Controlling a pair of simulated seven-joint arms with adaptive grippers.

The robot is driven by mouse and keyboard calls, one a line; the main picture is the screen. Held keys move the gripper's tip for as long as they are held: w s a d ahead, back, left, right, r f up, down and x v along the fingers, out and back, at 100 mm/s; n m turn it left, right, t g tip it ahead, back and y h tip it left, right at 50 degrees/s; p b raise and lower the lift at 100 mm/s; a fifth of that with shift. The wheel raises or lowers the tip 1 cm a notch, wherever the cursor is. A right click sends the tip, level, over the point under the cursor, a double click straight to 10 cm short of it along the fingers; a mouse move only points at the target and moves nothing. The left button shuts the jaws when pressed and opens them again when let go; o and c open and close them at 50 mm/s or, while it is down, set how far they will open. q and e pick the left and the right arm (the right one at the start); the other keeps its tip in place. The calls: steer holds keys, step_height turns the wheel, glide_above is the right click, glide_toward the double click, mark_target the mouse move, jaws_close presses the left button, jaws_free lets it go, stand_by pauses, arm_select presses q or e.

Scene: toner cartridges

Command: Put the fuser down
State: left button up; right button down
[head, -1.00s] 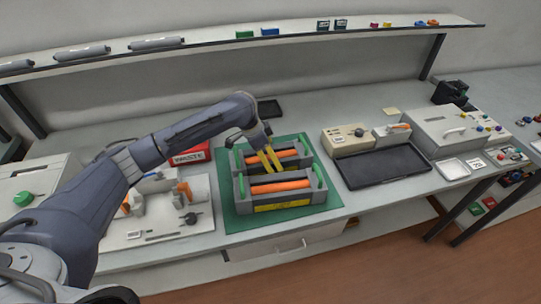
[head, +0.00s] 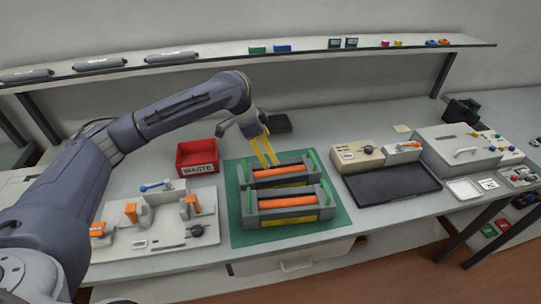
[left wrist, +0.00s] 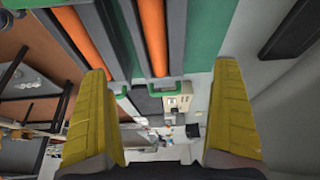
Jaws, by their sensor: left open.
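Two dark grey fuser-like units with orange rollers and green end handles lie side by side on a green mat (head: 240,238). The front unit (head: 291,214) shows a yellow label on its near face. The rear unit (head: 280,173) sits just behind it. Which one is the fuser meant, I cannot tell. My left gripper (head: 269,163), with yellow fingers, is open and empty above the back edge of the rear unit. In the left wrist view the open fingers (left wrist: 162,72) have orange rollers (left wrist: 153,38) beyond them, with nothing between the pads. My right gripper is not in view.
A red WASTE bin (head: 197,157) stands left of the mat. A white fixture board (head: 160,236) with orange clamps is at front left. A black tray (head: 392,182) lies to the right. A shelf (head: 220,62) runs along the back, above the bench.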

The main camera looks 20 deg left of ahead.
arm_select(q)
steer(key=shift+s+a+r, duration=0.1)
steer(key=shift+r, duration=0.2)
steer(key=shift+c, duration=0.3)
glide_toward(279, 168)
steer(key=x, duration=1)
steer(key=shift+s+a, duration=0.1)
steer(key=shift+s, duration=0.05)
stand_by(0.9)
steer(key=c, duration=1.3)
steer(key=shift+r, duration=0.2)
